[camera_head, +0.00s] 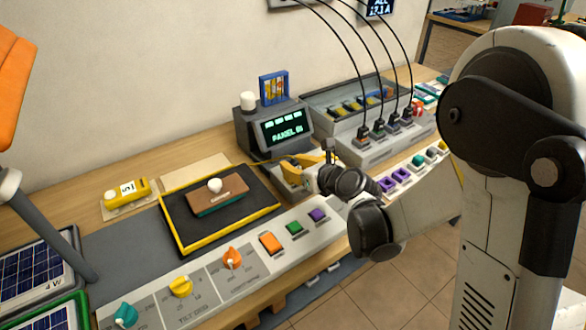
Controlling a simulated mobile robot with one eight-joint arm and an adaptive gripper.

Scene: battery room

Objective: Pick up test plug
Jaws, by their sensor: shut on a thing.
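My gripper (302,169) reaches in from the right, low in front of the dark console with the green "PANEL 01" screen (284,130). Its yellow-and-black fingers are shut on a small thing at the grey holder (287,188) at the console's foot. The held thing is mostly hidden by the fingers; it appears to be the test plug. I cannot tell whether it is still seated in the holder or clear of it.
A black mat with yellow edging (178,236) holds a brown block with a white knob (217,194). A yellow device (127,193) lies at left. Cabled plugs (378,131) stand in a grey unit behind my gripper. A control strip (205,277) runs along the front.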

